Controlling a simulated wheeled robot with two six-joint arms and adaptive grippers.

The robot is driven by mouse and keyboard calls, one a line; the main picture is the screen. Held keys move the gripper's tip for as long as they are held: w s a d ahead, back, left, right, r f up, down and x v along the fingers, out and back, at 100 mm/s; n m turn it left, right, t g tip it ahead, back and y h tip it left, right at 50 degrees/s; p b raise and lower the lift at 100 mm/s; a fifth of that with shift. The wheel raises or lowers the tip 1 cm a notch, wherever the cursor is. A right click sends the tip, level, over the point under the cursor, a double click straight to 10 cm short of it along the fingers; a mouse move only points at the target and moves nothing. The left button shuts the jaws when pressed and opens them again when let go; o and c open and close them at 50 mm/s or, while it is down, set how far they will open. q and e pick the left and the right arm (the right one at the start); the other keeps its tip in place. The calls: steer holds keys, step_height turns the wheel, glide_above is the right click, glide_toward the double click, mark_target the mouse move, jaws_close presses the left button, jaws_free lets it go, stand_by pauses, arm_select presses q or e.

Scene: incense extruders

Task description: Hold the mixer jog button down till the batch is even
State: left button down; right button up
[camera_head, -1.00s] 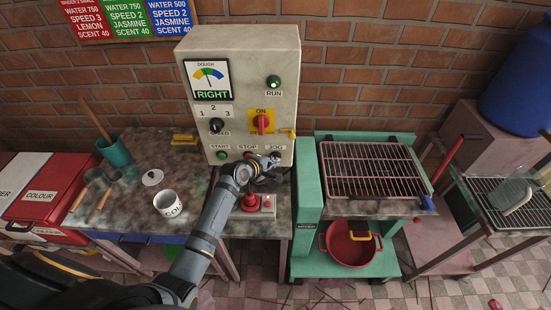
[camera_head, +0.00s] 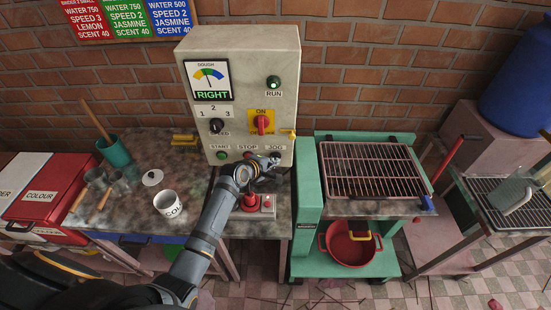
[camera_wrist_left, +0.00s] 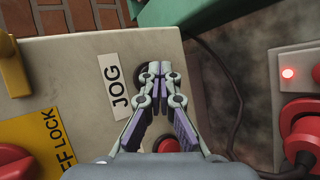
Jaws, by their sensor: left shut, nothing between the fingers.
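The control cabinet (camera_head: 237,100) stands at the back of the bench. Its JOG label (camera_head: 274,147) is just above my left gripper (camera_head: 272,162), and the label (camera_wrist_left: 116,86) is beside the fingers in the left wrist view. The left gripper (camera_wrist_left: 153,70) is shut and empty, with its tips over the dark-ringed jog button (camera_wrist_left: 139,75). The fingers hide most of the button, so I cannot tell how far it is pressed. The DOUGH dial (camera_head: 208,73) shows its needle near the middle, with RIGHT in green below. My right gripper is not in view.
A red round knob (camera_wrist_left: 306,135) and a lit red lamp (camera_wrist_left: 288,73) are right of the fingers. A red stop button (camera_wrist_left: 167,146) is under the gripper. A white cup (camera_head: 168,203) stands on the bench at left. A wire rack (camera_head: 370,168) is at right.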

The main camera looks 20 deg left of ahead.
arm_select(q)
steer(key=shift+s+d+p, duration=0.2)
steer(key=shift+s+p, duration=0.5)
steer(key=shift+s, duration=0.15)
steer(key=s+p, duration=0.1)
steer(key=s, duration=0.1)
steer(key=s+d+p, duration=0.1)
steer(key=s+p, duration=0.1)
steer(key=shift+s+d+p, duration=0.2)
steer(key=shift+s+p, duration=0.1)
steer(key=shift+s, duration=0.1)
